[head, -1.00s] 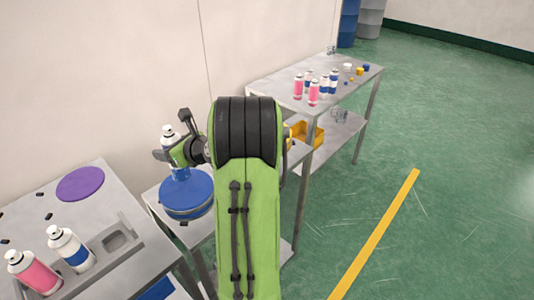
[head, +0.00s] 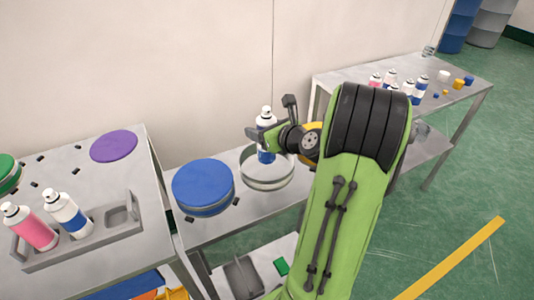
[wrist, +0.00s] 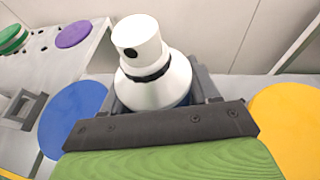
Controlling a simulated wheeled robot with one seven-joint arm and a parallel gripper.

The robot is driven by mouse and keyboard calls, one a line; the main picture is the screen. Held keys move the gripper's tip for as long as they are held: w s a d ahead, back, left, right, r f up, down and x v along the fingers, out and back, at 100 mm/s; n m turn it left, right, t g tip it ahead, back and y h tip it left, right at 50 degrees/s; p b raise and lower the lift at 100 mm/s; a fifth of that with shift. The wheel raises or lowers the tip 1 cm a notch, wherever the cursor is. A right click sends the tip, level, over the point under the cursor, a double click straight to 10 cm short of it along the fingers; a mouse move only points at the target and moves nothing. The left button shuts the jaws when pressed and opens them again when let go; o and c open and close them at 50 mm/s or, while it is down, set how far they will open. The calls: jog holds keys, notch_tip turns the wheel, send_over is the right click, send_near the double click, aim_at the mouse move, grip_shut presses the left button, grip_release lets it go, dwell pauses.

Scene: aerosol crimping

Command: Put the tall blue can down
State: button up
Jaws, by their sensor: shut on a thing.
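The tall blue can (head: 266,153), white on top with a blue lower part, is upright in my gripper (head: 264,135). In the head view it stands over a pale round dish (head: 268,184) between the blue disc and my arm. I cannot tell whether its base touches the dish. In the wrist view the can's white cap and shoulder (wrist: 155,78) show between the jaws, and its lower body is hidden. My gripper is shut on the can.
A blue round disc (head: 203,183) lies left of the dish, and a yellow disc (wrist: 288,125) lies on the other side. A grey tray (head: 85,248) at left holds a pink can (head: 32,230) and a blue-banded can (head: 67,214). Several cans stand on the far table (head: 450,108).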

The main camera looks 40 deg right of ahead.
notch_tip(320, 180, down, 5)
jog(key=shift+r+b, duration=0.1)
jog(key=shift+b, duration=0.9)
jog(key=shift+f, duration=0.2)
jog(key=o, duration=1.2)
jog(key=shift+o, duration=0.2)
